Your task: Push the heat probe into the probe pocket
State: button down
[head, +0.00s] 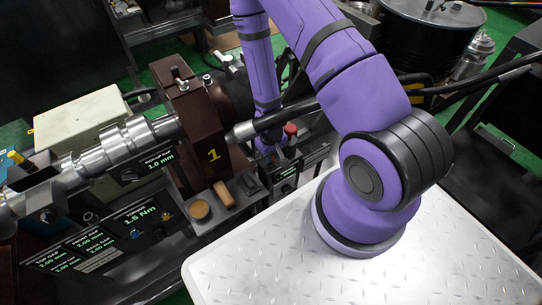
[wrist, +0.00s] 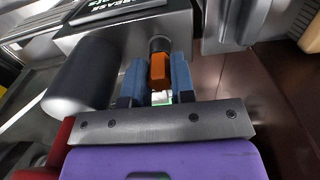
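An orange piece (wrist: 158,71), which looks like the grip of the heat probe, sits between the two blue fingers of my gripper (wrist: 158,80) in the wrist view. The fingers lie close along both its sides and look shut on it. Just beyond it is a dark round part (wrist: 160,45) at the face of a grey metal block (wrist: 125,35). I cannot tell whether this is the probe's body or the pocket's mouth, nor how deep anything sits. In the head view my gripper is low beside the fixture's bench, mostly hidden, and the probe cannot be made out.
A dark cylinder (wrist: 85,75) lies close left of my fingers, with a red part (wrist: 60,145) below it. In the head view a red-topped part (head: 290,130) stands by my wrist. The brown clamp block marked 1 (head: 205,135) and a thick black hose (head: 285,115) are near.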

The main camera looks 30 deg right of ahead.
jog(key=shift+r, duration=2.5)
jog(key=c, duration=1.6)
grip_release()
jog(key=shift+c, duration=1.3)
jog(key=shift+w, duration=0.1)
